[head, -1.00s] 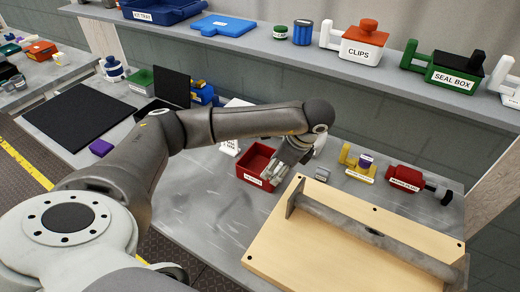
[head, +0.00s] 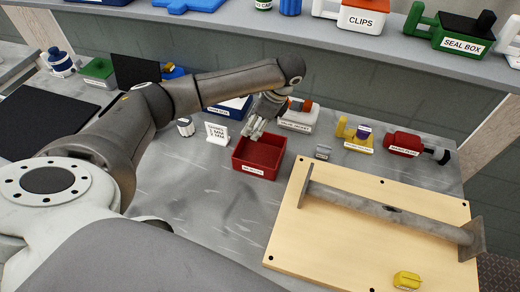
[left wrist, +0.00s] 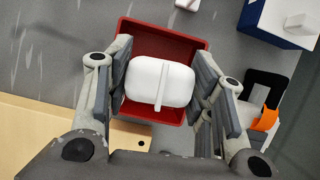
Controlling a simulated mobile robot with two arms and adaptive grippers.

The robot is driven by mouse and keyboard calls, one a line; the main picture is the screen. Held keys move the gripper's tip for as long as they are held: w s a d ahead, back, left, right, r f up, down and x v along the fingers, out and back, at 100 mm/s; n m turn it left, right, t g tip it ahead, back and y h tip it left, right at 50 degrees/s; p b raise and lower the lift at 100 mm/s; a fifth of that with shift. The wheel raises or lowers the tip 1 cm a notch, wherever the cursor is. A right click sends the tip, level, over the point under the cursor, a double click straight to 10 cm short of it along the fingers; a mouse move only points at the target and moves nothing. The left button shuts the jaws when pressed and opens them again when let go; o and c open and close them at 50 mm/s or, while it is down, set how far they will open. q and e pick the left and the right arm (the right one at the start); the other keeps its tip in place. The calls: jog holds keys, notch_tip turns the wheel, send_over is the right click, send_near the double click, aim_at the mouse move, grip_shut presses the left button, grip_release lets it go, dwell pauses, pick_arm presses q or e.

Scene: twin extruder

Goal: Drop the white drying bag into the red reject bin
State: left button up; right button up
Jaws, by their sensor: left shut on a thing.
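My left gripper (head: 254,130) is shut on the white drying bag (left wrist: 160,83). In the left wrist view the bag lies between the two fingers, with the red reject bin (left wrist: 128,32) behind it. In the head view the gripper is over the back part of the red reject bin (head: 258,172), fingers pointing down. The bag cannot be made out there, and its exact height above the bin is unclear. My right gripper is in neither view.
A white sign (head: 217,133) stands left of the bin. A wooden board (head: 330,240) with a grey bar lies to its right. Yellow (head: 355,137) and red (head: 404,143) labelled parts stand at the back right. A shelf (head: 330,45) runs above.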

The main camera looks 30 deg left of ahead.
pick_arm(q)
jog(key=f, duration=0.1)
jog(key=f+b, duration=0.1)
jog(key=f, duration=0.1)
jog(key=shift+a+f+b, duration=0.25)
jog(key=shift+f+b, duration=0.05)
jog(key=shift+b, duration=0.05)
jog(key=shift+f, duration=0.15)
jog(key=o, duration=1.1)
jog(key=shift+d, duration=0.1)
jog(key=v, duration=1.2)
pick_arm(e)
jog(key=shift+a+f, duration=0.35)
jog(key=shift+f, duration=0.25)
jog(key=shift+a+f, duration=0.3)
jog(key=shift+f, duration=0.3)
